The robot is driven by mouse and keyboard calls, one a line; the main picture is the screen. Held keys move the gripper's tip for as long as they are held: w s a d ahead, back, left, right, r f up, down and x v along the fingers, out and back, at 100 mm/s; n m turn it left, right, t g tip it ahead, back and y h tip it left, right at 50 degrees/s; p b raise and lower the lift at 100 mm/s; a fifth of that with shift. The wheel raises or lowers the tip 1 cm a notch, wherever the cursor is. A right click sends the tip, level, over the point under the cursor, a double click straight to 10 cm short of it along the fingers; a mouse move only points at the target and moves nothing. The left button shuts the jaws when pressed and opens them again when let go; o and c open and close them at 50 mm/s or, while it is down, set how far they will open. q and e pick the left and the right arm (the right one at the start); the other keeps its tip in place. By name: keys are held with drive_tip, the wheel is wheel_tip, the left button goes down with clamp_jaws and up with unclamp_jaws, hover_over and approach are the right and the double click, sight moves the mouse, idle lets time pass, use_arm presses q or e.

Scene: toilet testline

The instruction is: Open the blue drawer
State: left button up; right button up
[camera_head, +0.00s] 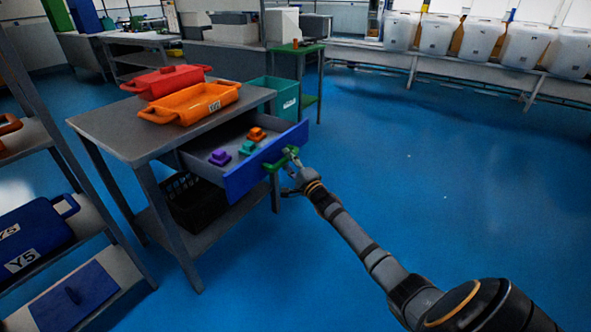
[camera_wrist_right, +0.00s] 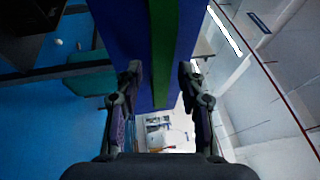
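The blue drawer (camera_head: 262,163) is pulled partly out of the grey table (camera_head: 118,132), with its inside showing. A green handle (camera_head: 281,160) is on its blue front. My right gripper (camera_head: 291,163) is at the handle, in front of the drawer. In the right wrist view the fingers of my right gripper (camera_wrist_right: 160,75) stand apart, with the green handle (camera_wrist_right: 164,40) running between them and blue beside it. I see gaps between the fingers and the green strip; contact is not clear. My left gripper is not in view.
Purple (camera_head: 220,157), teal (camera_head: 248,148) and orange (camera_head: 257,133) pieces lie in the drawer. An orange tray (camera_head: 190,104) and a red container (camera_head: 165,80) stand on the table. A shelf with blue boxes (camera_head: 32,236) is at the left. The blue floor at the right is clear.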

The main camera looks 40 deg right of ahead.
drive_tip(key=s+f, duration=0.2)
drive_tip(key=s, duration=0.9)
drive_tip(key=shift+s, duration=0.1)
